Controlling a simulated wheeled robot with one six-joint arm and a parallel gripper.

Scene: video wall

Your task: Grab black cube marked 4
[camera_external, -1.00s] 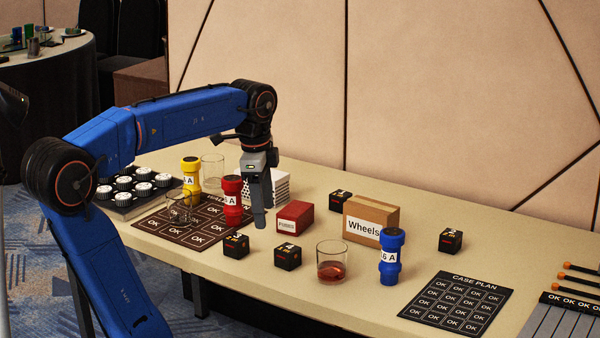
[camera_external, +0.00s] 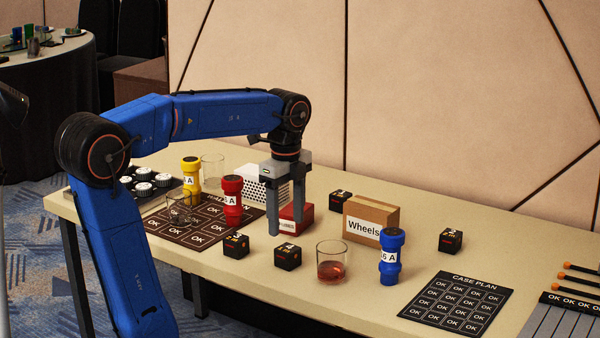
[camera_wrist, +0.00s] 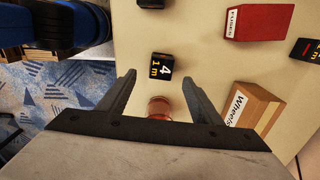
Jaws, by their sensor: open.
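The black cube marked 4 (camera_wrist: 161,66) shows in the wrist view with a white 4 and orange "1 m" on its top. It lies in the gap between my fingertips as seen from above. By its place beside the glass, it matches the front black cube (camera_external: 288,257) in the external view, where its marking is too small to read surely. My gripper (camera_external: 286,230) is open and empty, pointing down above the table near this cube and in front of the red box. My fingers also show in the wrist view (camera_wrist: 158,80).
A glass of red liquid (camera_external: 332,264) stands close right of the cube. Another black cube (camera_external: 236,246) sits to its left. The red box (camera_external: 307,214), Wheels box (camera_external: 388,219), red canister (camera_external: 232,203) and blue canister (camera_external: 390,262) are near. More black cubes lie further back.

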